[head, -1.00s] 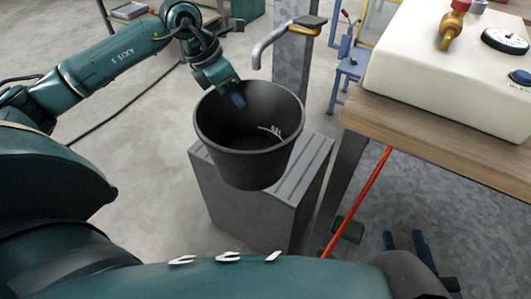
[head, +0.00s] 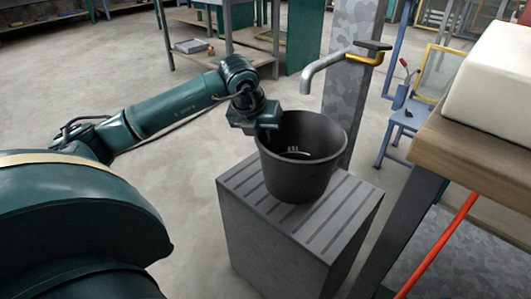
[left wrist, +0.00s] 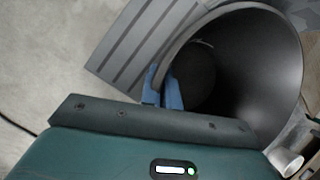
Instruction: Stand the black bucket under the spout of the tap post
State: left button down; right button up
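The black bucket (head: 300,178) is upright over the rear part of the slatted top of a grey block (head: 262,205); it looks to be resting there. The tap post (head: 352,75) rises behind it. Its spout (head: 312,76) ends above the bucket's far rim; I cannot tell the exact depth. My left gripper (head: 268,127) is at the bucket's left rim. In the left wrist view its blue fingers (left wrist: 163,91) straddle the rim, one inside and one outside, and the bucket (left wrist: 250,60) fills the upper right. My right gripper is not in view.
A wooden bench (head: 470,150) with a white tank (head: 495,85) stands at the right, with a red pole (head: 437,243) below it. A blue stand (head: 402,122) is behind. The floor left of the block is clear.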

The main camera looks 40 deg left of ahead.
pick_arm(q)
notch_tip(320, 180, down, 3)
jog(key=shift+f+b, duration=0.15)
jog(key=shift+b, duration=0.35)
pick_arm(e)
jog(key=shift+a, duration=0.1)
pick_arm(q)
jog(key=c, duration=1.6)
grip_release()
jog(key=shift+c, duration=0.2)
jog(key=p+v, duration=0.3)
jog(key=v, duration=0.9)
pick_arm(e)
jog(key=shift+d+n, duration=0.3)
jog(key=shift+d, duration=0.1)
